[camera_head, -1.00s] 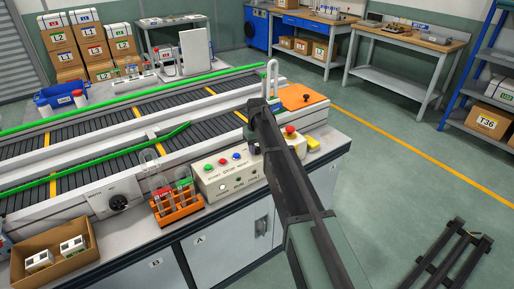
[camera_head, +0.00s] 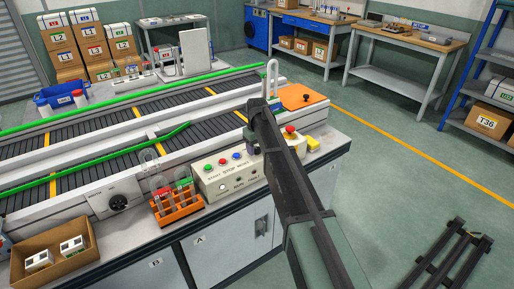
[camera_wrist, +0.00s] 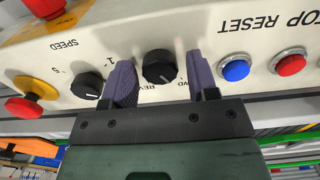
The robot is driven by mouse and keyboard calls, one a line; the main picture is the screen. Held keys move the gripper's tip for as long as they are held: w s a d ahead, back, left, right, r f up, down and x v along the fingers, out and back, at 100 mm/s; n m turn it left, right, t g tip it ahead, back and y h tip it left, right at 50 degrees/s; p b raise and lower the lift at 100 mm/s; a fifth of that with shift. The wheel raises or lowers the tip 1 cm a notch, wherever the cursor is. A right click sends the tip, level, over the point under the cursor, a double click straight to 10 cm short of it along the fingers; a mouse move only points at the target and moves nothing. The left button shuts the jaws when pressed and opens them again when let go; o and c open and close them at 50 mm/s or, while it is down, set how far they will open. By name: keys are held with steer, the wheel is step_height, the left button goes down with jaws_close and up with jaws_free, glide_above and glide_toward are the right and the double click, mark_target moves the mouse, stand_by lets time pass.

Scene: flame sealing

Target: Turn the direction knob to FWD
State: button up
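The direction knob (camera_wrist: 159,66) is a round black knob on the white control panel in the wrist view. A partly covered label beside it begins with "RE", and another ends in "D". My gripper (camera_wrist: 162,82) is open, with one purple-grey finger on each side of the knob. The left finger stands a little apart from it. I cannot tell whether the right finger touches it. The knob's exact pointer angle is hard to read. In the head view the knob is hidden behind my arm, at the right part of the control panel (camera_head: 224,191).
Left of the knob is the black speed knob (camera_wrist: 86,89), with a red emergency button (camera_wrist: 24,108) beyond it. Right of it are a blue button (camera_wrist: 235,70) and a red button (camera_wrist: 290,64). An orange tube rack (camera_head: 178,211) stands left of the panel in the head view.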

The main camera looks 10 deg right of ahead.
mark_target(257, 148)
steer(key=shift+o, duration=0.3)
step_height(257, 148, up, 11)
steer(key=p, duration=1)
steer(key=shift+p, duration=0.4)
steer(key=shift+f, duration=0.1)
steer(key=s+m, duration=0.4)
steer(key=s, duration=3.1)
steer(key=shift+m, duration=0.4)
